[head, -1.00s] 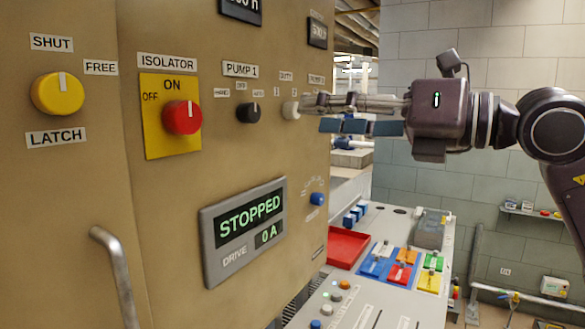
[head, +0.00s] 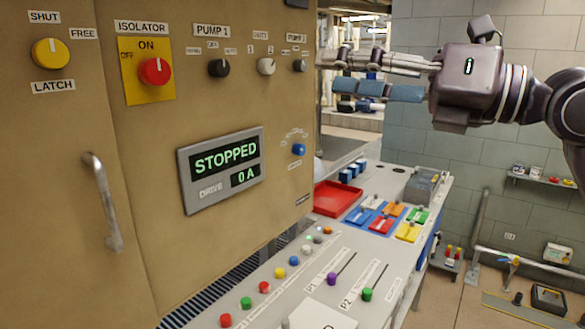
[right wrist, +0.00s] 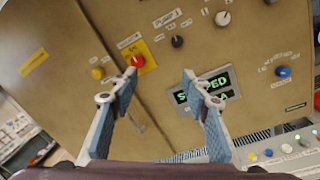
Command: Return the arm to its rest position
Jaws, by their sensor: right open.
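My right gripper (head: 338,82) is open and empty in the head view, just right of the brown cabinet's edge. Its arm comes in from the right. In the right wrist view its fingers (right wrist: 160,82) are spread with nothing between them, facing the cabinet. The white selector knob (head: 266,66) is left of the gripper and apart from it. My left gripper is not in view.
The brown cabinet (head: 225,110) carries the red isolator knob (head: 154,71), a yellow latch knob (head: 50,53) and a display (head: 222,168) reading STOPPED, 0 A. Below is a bench with a red tray (head: 340,198) and coloured buttons. Tiled wall (head: 470,180) stands behind.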

